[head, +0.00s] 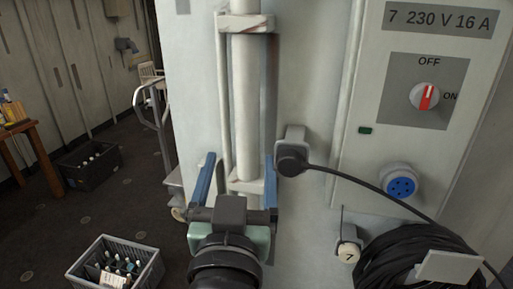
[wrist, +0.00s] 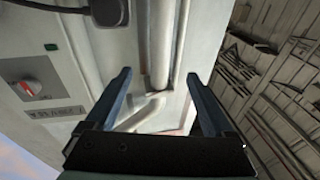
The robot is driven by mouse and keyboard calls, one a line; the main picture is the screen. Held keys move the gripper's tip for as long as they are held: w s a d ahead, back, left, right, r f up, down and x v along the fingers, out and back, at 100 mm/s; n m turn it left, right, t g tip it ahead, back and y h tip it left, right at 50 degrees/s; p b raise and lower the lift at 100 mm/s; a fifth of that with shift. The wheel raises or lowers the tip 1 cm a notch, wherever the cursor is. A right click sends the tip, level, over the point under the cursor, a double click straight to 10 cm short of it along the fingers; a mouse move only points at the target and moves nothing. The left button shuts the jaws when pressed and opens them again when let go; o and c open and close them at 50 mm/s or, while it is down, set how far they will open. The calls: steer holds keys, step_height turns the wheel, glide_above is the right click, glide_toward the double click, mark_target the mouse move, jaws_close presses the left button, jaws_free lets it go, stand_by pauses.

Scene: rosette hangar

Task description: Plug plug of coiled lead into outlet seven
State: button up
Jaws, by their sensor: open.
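The plug (head: 291,159) of the coiled lead is black and round and sits in a grey wall holder (head: 293,134). A dark shape at the top of the wrist view (wrist: 108,11) appears to be this plug. Its black cable runs right to the coil (head: 395,262), which hangs on a pale hook. Outlet seven (head: 400,184) has a blue face with dark holes, low on the panel labelled "7 230 V 16 A", and is empty. My gripper (head: 239,158) is open and empty, left of the plug and apart from it. Its blue fingers also show in the wrist view (wrist: 158,75).
The red-marked switch (head: 425,97) appears to point to OFF, with a green lamp (head: 366,130) below left. A vertical pipe (head: 245,90) stands behind my fingers. A bottle crate (head: 117,262) is on the floor, lower left.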

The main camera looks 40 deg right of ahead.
mark_target(289, 168)
steer(key=s+d+f+m+g+h, duration=0.1)
steer(key=s+d+f+g, duration=0.2)
steer(key=d+f, duration=0.2)
steer(key=shift+s+f+m+g+h, duration=0.2)
steer(key=shift+f+m+g+h, duration=0.15)
steer(key=shift+m+g+h, duration=0.05)
steer(key=shift+d, duration=0.1)
steer(key=shift+p+x, duration=0.55)
steer(key=shift+x, duration=3.95)
jaws_close()
steer(key=shift+b+v, duration=0.6)
steer(key=shift+v, duration=2.4)
